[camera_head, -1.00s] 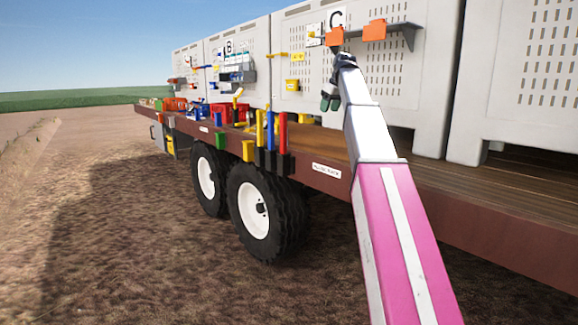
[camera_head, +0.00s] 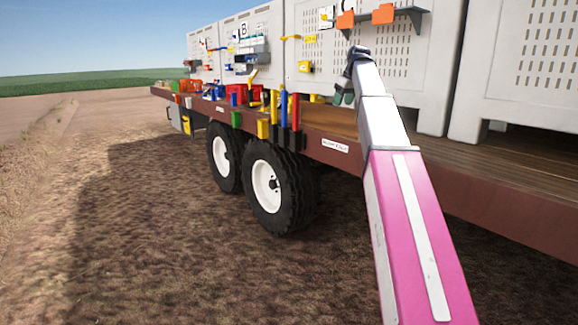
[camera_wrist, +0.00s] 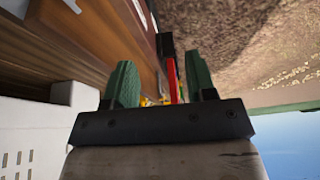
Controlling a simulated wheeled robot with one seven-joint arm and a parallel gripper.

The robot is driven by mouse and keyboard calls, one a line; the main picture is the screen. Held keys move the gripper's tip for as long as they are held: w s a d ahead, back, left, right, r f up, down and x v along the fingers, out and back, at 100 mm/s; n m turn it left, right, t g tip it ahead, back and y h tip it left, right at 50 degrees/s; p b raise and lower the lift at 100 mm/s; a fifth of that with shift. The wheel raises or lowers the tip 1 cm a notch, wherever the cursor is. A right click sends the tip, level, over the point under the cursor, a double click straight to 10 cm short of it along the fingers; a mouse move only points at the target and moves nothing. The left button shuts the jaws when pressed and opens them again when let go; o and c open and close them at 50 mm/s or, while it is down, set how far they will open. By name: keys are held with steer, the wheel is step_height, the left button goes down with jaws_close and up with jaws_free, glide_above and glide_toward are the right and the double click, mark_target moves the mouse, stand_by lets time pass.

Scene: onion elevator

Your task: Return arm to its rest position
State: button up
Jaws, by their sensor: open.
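My arm reaches up from the lower right in the head view, with a pink and white lower part and a white forearm. My gripper (camera_head: 343,96) hangs at its far end, in front of the trailer's deck edge and the grey panels. In the wrist view my gripper (camera_wrist: 161,82) shows two green fingers set wide apart, with nothing held between them. A red upright piece (camera_wrist: 172,80) shows between the fingers, farther off.
The flatbed trailer (camera_head: 440,168) carries grey perforated panels (camera_head: 540,60) with orange holders (camera_head: 383,14). Coloured posts and bins, including a blue post (camera_head: 296,112), line its edge left of my gripper. Large wheels (camera_head: 266,187) stand below. The ground at left is clear.

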steer(key=s+a+f+m+g+h, duration=0.15)
steer(key=s+f, duration=0.35)
steer(key=f, duration=1.2)
steer(key=s+f+m, duration=0.2)
steer(key=s+f, duration=0.3)
steer(key=f, duration=1.2)
steer(key=s+f+m+g+h, duration=0.1)
steer(key=s+f+m+g, duration=0.1)
steer(key=s+f, duration=2.1)
step_height(320, 180, down, 3)
steer(key=shift+s+a+r+m, duration=0.1)
steer(key=shift+s+a+m, duration=0.3)
steer(key=shift+m, duration=0.25)
